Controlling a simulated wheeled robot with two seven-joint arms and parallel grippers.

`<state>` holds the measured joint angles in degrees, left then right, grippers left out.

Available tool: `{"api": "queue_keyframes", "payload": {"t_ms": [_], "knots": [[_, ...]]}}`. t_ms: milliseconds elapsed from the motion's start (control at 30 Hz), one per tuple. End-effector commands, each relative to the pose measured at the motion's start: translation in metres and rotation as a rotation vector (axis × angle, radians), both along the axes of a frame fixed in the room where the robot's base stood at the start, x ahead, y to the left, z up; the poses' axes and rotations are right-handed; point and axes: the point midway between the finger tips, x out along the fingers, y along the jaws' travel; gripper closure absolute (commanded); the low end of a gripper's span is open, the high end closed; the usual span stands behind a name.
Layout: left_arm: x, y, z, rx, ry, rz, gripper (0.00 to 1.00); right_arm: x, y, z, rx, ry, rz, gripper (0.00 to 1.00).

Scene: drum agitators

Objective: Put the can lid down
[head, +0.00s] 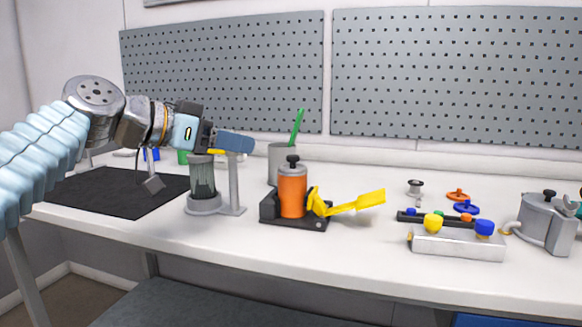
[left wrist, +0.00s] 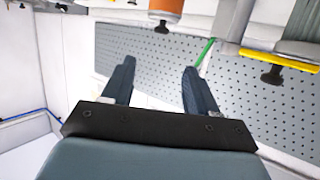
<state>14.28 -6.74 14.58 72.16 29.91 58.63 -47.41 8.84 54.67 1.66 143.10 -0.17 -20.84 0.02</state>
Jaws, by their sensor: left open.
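My left gripper (head: 236,143) is at the left of the bench in the head view, just above a dark grey cylinder (head: 203,178) on a round base beside a grey post (head: 235,185). Its two fingers stand apart in the left wrist view (left wrist: 159,70), with nothing between them. A yellow-edged part (head: 216,152) shows under the gripper. In the left wrist view, yellow (left wrist: 300,48) shows with a black knob (left wrist: 272,76), seen upside down. I cannot tell whether this is the can lid. An orange can (head: 292,197) has a grey top with a black knob. My right gripper is not in view.
A grey cup (head: 279,166) with a green stick stands behind. A yellow scoop-like part (head: 357,203) juts right from the orange can's base. A grey block (head: 455,243) with coloured knobs and a grey pot (head: 545,224) stand right. A black mat (head: 110,192) lies left.

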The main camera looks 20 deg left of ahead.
Motion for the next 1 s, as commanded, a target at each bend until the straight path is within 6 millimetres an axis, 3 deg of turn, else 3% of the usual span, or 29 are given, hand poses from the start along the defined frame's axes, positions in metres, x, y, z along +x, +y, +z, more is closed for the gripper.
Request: {"api": "queue_keyframes", "payload": {"t_ms": [167, 400, 1000], "knots": [[0.017, -0.010, -0.005, -0.002, -0.004, -0.012, 0.42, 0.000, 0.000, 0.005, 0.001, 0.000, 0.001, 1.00], [0.054, -0.038, -0.019, -0.001, -0.004, -0.011, 0.42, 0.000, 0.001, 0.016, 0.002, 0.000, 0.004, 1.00], [0.105, -0.074, -0.046, -0.001, -0.006, -0.008, 0.42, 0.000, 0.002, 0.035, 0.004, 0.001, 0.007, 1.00]]}}
